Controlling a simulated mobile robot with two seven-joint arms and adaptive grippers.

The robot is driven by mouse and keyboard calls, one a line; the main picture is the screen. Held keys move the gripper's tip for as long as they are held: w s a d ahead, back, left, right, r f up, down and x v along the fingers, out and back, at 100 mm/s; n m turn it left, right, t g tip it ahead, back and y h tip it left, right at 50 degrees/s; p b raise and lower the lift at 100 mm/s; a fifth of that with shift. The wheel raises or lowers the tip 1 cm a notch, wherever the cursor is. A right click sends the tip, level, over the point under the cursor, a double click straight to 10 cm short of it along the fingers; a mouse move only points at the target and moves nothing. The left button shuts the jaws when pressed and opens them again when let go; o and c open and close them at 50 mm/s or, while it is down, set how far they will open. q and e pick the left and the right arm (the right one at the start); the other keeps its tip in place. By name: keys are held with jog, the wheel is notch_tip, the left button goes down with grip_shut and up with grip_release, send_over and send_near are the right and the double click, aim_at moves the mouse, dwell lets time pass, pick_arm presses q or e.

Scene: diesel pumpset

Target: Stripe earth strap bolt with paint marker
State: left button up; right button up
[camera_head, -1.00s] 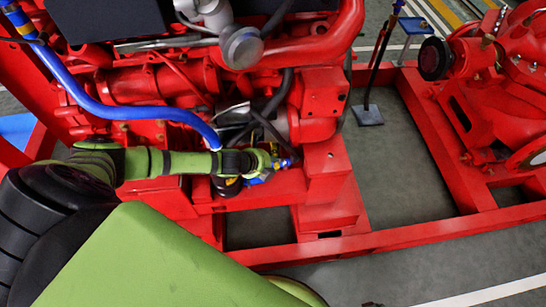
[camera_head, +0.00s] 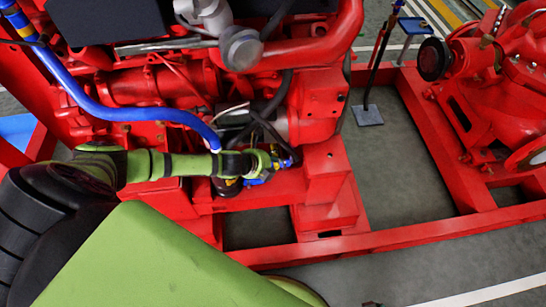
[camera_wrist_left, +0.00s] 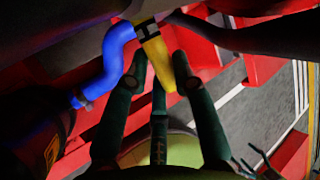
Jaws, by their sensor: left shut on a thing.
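My left gripper (camera_head: 282,163) reaches in from the left, low against the red engine side. In the left wrist view its dark green fingers (camera_wrist_left: 160,92) are closed around the lower end of a yellow marker (camera_wrist_left: 155,52) with a black band. The marker points away from the palm, its far end close to dark engine parts. I cannot make out the earth strap or its bolt; the gripper and shadow cover that area. Dark finger-like shapes (camera_wrist_left: 256,162) at the wrist view's lower right may be my right gripper; their state is unclear.
A blue hose (camera_head: 140,112) runs down to just above my left wrist, and a blue pipe (camera_wrist_left: 112,55) is close beside the marker. Black hoses (camera_head: 270,118) hang above the gripper. The red base frame (camera_head: 400,238) surrounds open grey floor (camera_head: 400,170) at right.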

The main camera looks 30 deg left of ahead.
pick_arm(q)
jog(key=shift+s+f, duration=0.2)
jog(key=shift+s, duration=0.2)
jog(key=shift+s+r, duration=0.1)
jog(key=shift+r, duration=0.3)
jog(key=shift+a+r, duration=0.1)
jog(key=shift+r, duration=0.05)
dwell(1.0)
jog(key=shift+p, duration=0.55)
dwell(2.1)
jog(key=shift+f, duration=0.2)
jog(key=shift+s+d, duration=0.1)
jog(key=shift+d, duration=0.15)
jog(key=shift+s+f, duration=0.15)
jog(key=shift+s, duration=0.05)
dwell(0.4)
